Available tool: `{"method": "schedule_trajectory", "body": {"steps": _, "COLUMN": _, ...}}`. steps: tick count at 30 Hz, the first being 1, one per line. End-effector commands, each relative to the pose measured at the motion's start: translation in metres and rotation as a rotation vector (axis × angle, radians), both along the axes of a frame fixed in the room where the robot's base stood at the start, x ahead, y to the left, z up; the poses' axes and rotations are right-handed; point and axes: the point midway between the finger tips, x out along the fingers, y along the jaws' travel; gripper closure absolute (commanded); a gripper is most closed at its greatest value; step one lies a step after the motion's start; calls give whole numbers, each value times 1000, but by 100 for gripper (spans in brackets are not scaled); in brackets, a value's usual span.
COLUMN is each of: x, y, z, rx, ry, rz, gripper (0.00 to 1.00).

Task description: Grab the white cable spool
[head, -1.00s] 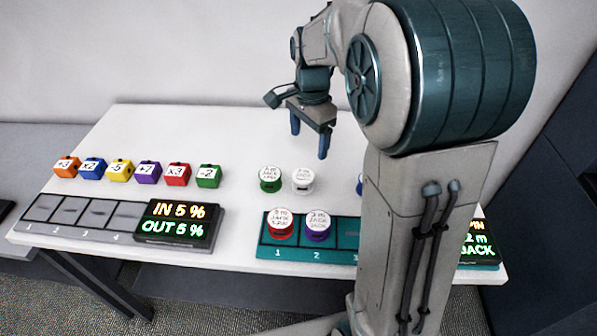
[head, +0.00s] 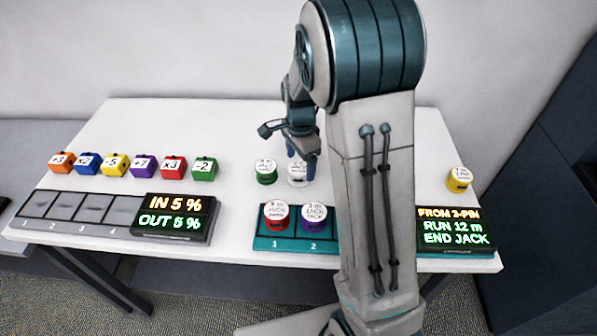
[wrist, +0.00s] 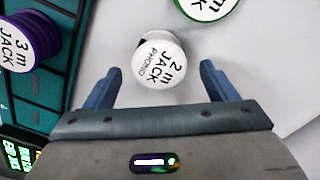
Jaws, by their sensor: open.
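The white cable spool (head: 297,174) stands on the white table behind the teal tray, partly hidden by my gripper in the head view. In the wrist view the white spool (wrist: 160,62) shows its top label, "2 m JACK PHONO". My gripper (wrist: 158,85) is open, with one blue finger on each side and the spool just beyond the gap between them. In the head view my gripper (head: 303,158) is low over the spool. I cannot tell whether a finger touches it.
A green spool (head: 265,172) stands close left of the white one. A red spool (head: 276,216) and a purple spool (head: 313,217) sit in the teal tray (head: 262,242). A yellow spool (head: 459,180) is at the right. Several coloured cubes (head: 143,167) line the left.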

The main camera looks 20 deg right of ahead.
Motion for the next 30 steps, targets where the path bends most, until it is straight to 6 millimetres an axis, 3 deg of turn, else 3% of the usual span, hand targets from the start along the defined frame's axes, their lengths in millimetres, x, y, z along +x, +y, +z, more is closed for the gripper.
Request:
{"method": "schedule_trajectory", "body": {"steps": 6, "x": -2, "y": 1, "z": -28, "rx": 0, "ry": 2, "rz": -1, "gripper": 21}}
{"method": "schedule_trajectory", "body": {"steps": 14, "x": -1, "y": 2, "z": -30, "rx": 1, "ry": 0, "rz": 0, "gripper": 21}}
{"method": "schedule_trajectory", "body": {"steps": 20, "x": -1, "y": 2, "z": -30, "rx": 0, "ry": 0, "rz": 0, "gripper": 73}}
{"method": "schedule_trajectory", "body": {"steps": 30, "x": -1, "y": 2, "z": -28, "rx": 0, "ry": -1, "rz": 0, "gripper": 72}}
